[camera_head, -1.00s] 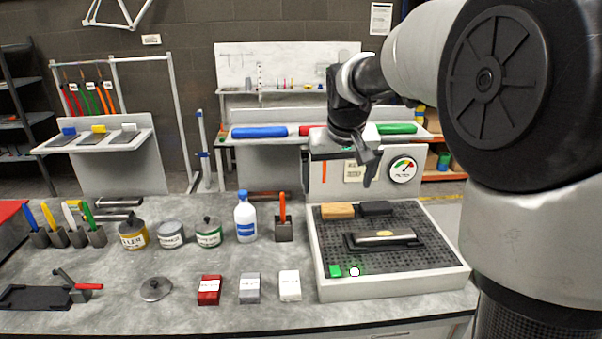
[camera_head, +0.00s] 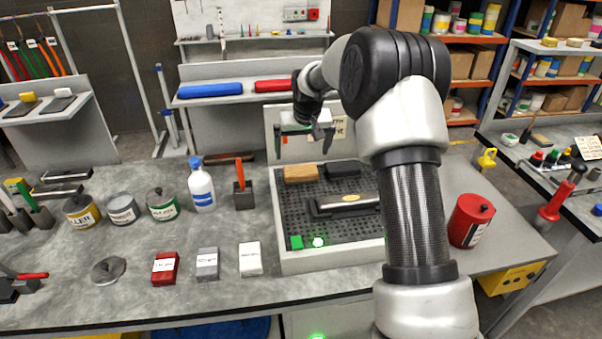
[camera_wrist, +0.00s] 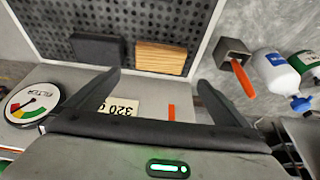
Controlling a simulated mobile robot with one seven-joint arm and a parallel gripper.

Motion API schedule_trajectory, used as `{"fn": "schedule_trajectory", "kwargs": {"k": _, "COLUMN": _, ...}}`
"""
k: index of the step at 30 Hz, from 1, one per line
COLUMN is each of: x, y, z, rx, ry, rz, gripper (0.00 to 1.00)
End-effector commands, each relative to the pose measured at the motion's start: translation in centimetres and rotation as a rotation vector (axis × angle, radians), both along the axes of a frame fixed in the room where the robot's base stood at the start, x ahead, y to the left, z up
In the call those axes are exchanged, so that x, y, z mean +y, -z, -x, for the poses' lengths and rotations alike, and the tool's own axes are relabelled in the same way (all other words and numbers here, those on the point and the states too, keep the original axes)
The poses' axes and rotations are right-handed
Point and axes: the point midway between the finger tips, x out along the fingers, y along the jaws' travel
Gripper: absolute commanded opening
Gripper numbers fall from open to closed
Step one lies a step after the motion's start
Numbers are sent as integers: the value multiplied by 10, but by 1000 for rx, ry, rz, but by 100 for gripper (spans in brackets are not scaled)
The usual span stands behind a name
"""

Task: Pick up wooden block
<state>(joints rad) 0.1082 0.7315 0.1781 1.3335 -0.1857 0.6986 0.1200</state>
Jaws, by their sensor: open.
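The wooden block (camera_head: 301,173) is light brown with a striped grain. It lies at the back left of the perforated black tray bed on the bench. In the wrist view the block (camera_wrist: 161,57) is ahead of my gripper (camera_wrist: 160,88), nearly between the lines of the two fingers but beyond their tips. My gripper (camera_head: 305,141) is open and empty, above and behind the block in the head view. It is apart from the block.
A black block (camera_head: 342,170) lies right beside the wooden block. A holder with an orange handle (camera_head: 242,194) and a white bottle (camera_head: 202,186) stand left of the tray. A gauge (camera_wrist: 32,104) is near my left finger.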

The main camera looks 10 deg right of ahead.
Motion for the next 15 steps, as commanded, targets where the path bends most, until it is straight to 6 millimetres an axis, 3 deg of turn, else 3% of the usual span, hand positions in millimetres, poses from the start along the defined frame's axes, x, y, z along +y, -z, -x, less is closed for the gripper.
{"fn": "schedule_trajectory", "kwargs": {"k": 4, "x": 0, "y": 26, "z": -10, "rx": 2, "ry": 1, "rz": -1, "gripper": 100}}
{"fn": "schedule_trajectory", "kwargs": {"k": 15, "x": -1, "y": 58, "z": -18, "rx": 2, "ry": 0, "rz": 0, "gripper": 100}}
